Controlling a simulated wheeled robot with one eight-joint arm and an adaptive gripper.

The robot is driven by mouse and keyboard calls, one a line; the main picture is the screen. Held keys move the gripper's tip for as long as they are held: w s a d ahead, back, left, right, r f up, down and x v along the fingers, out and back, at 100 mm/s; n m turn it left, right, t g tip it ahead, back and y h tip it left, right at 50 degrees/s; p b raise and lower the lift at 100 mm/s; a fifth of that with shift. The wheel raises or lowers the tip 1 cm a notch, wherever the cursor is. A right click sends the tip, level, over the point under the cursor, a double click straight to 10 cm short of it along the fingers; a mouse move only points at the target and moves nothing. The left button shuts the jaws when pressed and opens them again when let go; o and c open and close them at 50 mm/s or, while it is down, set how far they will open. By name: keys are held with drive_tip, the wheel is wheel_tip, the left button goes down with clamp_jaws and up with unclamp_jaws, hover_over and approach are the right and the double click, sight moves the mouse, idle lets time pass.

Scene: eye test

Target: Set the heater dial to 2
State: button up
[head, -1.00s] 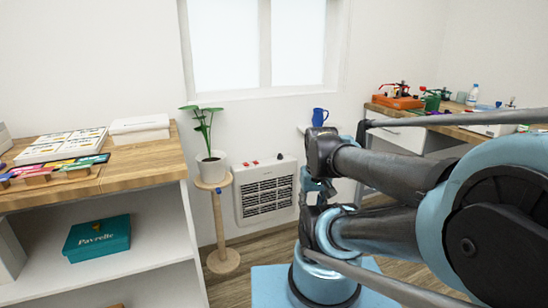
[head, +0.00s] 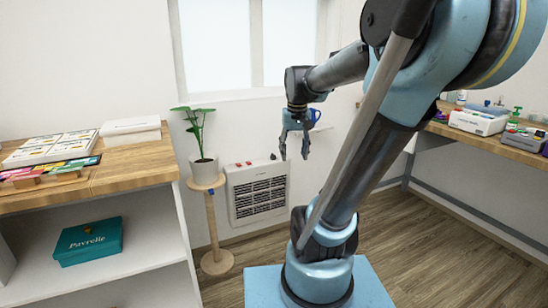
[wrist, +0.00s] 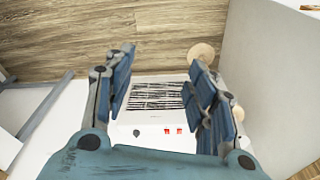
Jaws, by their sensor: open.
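The white wall heater (head: 258,205) with a dark grille is under the window in the head view. Its dark dial (head: 272,157) is on the top face, right of two red switches (head: 245,163). The dial's setting is too small to read. My gripper (head: 294,150) is open and empty, pointing down near the heater's top right corner; the gap to the dial cannot be told. In the wrist view the heater (wrist: 150,118) shows between and beyond my open fingers (wrist: 162,68), with the dial (wrist: 137,132) left of the red switches (wrist: 172,130).
A potted plant (head: 203,143) on a wooden stand (head: 212,225) is close left of the heater. A blue mug (head: 315,115) is behind my gripper. A wooden-topped shelf (head: 140,158) is at left, a workbench (head: 480,140) at right. Floor between heater and workbench is clear.

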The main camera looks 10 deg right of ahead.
drive_tip(key=w+r, duration=0.5)
drive_tip(key=w, duration=0.8)
drive_tip(key=m+g, duration=0.1)
drive_tip(key=g, duration=0.1)
hover_over(273, 156)
drive_tip(key=w, duration=0.1)
wheel_tip(273, 156, down, 14)
wheel_tip(273, 156, down, 17)
drive_tip(key=shift+d+f, duration=0.15)
